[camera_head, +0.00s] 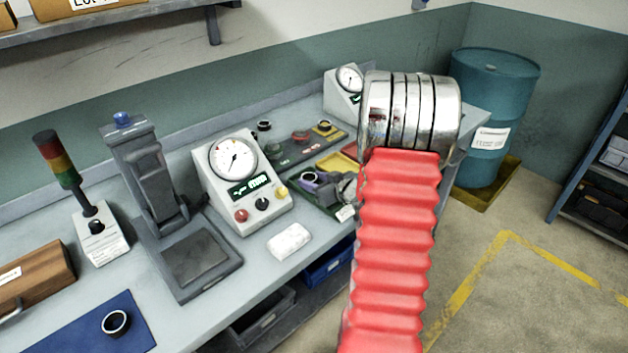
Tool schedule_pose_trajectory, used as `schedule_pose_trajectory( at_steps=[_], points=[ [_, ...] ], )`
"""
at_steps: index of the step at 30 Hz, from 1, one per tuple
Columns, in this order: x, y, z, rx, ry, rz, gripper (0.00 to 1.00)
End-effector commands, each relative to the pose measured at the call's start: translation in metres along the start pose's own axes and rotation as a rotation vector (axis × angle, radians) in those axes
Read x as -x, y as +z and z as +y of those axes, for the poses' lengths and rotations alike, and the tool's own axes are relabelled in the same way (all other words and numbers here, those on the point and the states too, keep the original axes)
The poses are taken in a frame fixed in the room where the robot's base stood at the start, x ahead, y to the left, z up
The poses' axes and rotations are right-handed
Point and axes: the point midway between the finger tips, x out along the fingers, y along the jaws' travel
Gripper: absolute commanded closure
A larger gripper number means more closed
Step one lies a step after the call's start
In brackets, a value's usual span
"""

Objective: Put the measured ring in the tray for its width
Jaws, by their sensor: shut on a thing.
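My gripper (323,183), small and partly hidden behind my red arm, is shut on a dark ring (310,179). The ring is over or in the green tray (327,209) on the bench; I cannot tell whether it touches the tray floor. A yellow tray (328,167) lies just behind, and a red tray (350,149) is beyond it, partly hidden by my arm. A gauge with a round dial and a green display (246,187) stands left of the trays; its reading is too small to make out.
Another ring (115,323) lies on a blue mat (75,335) at front left. A dark press (158,185), a signal light (59,160) and a white block (289,241) stand on the bench. A second dial gauge (345,90) is behind. A blue drum (492,105) stands at right.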

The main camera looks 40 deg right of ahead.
Motion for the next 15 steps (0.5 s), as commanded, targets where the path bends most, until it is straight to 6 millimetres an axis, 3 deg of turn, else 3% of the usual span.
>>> schedule_pose_trajectory(
  at_steps=[12,13,15],
  points=[
    [-0.004,0.014,-0.001,-0.002,0.0,-0.013,0.89],
    [-0.004,0.015,-0.001,-0.001,-0.001,-0.013,0.59],
    [-0.004,0.015,-0.002,-0.002,-0.001,-0.014,0.54]
  ],
)
